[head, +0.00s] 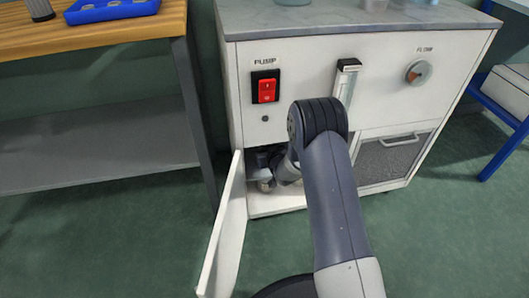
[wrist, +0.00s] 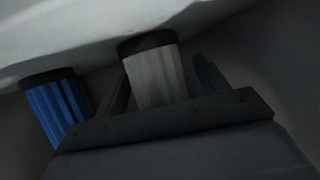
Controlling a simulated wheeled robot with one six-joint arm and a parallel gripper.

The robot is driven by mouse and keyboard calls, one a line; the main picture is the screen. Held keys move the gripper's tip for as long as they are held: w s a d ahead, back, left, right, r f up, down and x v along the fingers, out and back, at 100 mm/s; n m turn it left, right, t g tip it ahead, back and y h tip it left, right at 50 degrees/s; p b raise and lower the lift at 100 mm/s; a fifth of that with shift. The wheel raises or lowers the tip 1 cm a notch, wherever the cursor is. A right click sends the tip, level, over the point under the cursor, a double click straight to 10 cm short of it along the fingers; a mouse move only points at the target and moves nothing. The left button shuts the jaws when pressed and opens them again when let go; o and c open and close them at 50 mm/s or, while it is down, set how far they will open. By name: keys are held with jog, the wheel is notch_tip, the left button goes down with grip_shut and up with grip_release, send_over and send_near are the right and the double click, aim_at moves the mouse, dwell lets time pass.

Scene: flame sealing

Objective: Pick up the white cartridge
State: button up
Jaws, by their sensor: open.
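The white cartridge (wrist: 156,80), a pale ribbed cylinder with a black cap, is in the middle of the wrist view. My gripper (wrist: 162,74) is open, with one finger on each side of the cartridge. Whether either finger touches it, I cannot tell. A blue ribbed cartridge (wrist: 55,110) with a black cap is to the left, outside the fingers. In the head view my arm reaches into the open lower compartment of the white cabinet (head: 310,65), and the white cartridge cannot be made out there.
The cabinet door (head: 228,230) stands open at the left of the compartment. A red pump switch (head: 267,90) is above the opening, and a mesh panel with a handle (head: 398,140) is to the right. A wooden bench (head: 100,40) stands at the left. The compartment is dark and tight.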

jog(key=shift+w+a+f, duration=0.15)
jog(key=shift+w+f, duration=0.1)
jog(key=shift+w, duration=0.15)
jog(key=c, duration=1.1)
